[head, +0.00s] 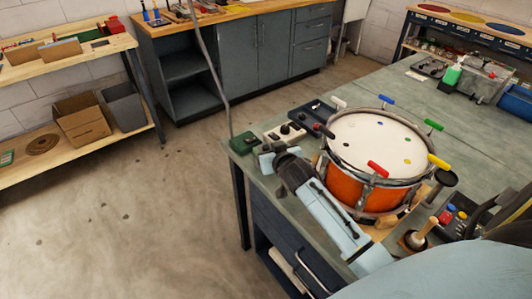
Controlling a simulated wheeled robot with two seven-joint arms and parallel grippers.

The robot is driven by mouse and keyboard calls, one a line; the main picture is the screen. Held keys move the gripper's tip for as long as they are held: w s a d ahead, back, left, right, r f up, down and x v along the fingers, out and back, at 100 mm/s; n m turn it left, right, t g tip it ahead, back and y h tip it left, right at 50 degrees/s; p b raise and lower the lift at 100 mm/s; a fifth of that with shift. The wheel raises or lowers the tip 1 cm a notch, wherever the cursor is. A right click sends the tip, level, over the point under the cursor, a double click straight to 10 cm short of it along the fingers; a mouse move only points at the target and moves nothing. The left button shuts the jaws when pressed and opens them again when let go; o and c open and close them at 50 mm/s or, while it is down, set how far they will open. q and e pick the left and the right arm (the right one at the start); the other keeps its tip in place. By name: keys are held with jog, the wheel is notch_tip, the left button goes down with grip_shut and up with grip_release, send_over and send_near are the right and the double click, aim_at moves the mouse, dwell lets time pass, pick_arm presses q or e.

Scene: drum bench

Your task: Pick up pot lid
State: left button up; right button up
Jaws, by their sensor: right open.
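I cannot make out a clear pot lid in the head view. An orange drum (338,182) with a white head stands on the bench (395,108), with coloured T-shaped handles around its rim. My right gripper (268,158) is at the front left edge of the bench, left of the drum; its arm reaches in from the lower right. It is open, and I see nothing held between its fingers. My left gripper is not in view.
A green box (243,143), a white switch box (285,133) and a dark box (312,113) lie beyond my right gripper. A wooden-handled tool (424,226) and a button box (452,217) sit right of the drum. Open floor (120,225) lies to the left.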

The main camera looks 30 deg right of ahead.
aim_at(266, 147)
jog(key=x, duration=0.3)
jog(key=shift+w+a+f+b, duration=0.1)
jog(key=shift+w+a+b, duration=0.15)
jog(key=shift+w+b, duration=0.1)
jog(key=shift+w+d+f, duration=0.15)
jog(key=shift+w+f, duration=0.1)
jog(key=shift+w, duration=0.35)
